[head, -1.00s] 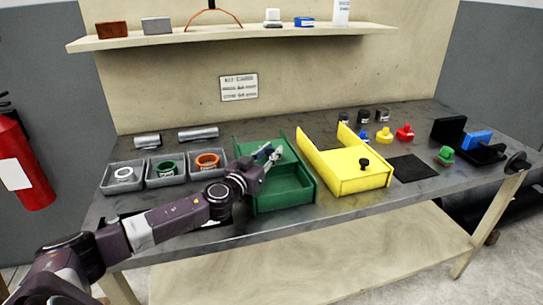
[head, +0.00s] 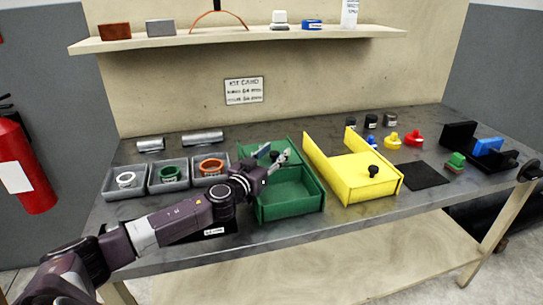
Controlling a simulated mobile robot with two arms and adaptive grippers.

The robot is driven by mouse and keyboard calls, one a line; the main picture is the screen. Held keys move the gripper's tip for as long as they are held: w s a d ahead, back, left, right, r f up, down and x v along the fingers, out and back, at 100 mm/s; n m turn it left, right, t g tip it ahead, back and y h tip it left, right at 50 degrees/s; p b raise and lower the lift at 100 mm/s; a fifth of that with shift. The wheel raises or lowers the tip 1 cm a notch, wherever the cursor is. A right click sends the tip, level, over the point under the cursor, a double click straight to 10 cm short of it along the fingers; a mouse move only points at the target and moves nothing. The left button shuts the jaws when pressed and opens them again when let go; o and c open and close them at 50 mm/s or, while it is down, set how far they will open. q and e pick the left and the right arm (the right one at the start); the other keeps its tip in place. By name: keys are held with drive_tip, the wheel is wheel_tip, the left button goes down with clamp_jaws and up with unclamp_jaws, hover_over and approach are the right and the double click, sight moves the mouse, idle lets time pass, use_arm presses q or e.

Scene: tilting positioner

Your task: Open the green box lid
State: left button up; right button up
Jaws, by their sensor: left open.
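The green box (head: 289,207) stands on the grey bench, left of the yellow box. Its front part looks open from above, and I see down onto a green surface between its walls. My left gripper (head: 279,156) is over the back part of the green box, with its fingers apart and nothing visible between them. Whether the fingers touch the box is too small to tell. The gripper and wrist hide part of the box's left side and back, and I cannot clearly make out the lid. My right gripper is not in view.
The yellow box (head: 372,189) with a black knob stands close on the right. Grey bins (head: 124,192) with rings sit at the left. A black mat (head: 426,175), coloured knobbed pieces and a black fixture (head: 459,136) are on the right. A shelf (head: 240,40) hangs above.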

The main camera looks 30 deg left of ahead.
use_arm(q)
drive_tip(key=shift+s+f, duration=0.15)
drive_tip(key=shift+s, duration=0.3)
drive_tip(key=s, duration=1.1)
drive_tip(key=shift+d, duration=0.45)
drive_tip(key=shift+r, duration=0.2)
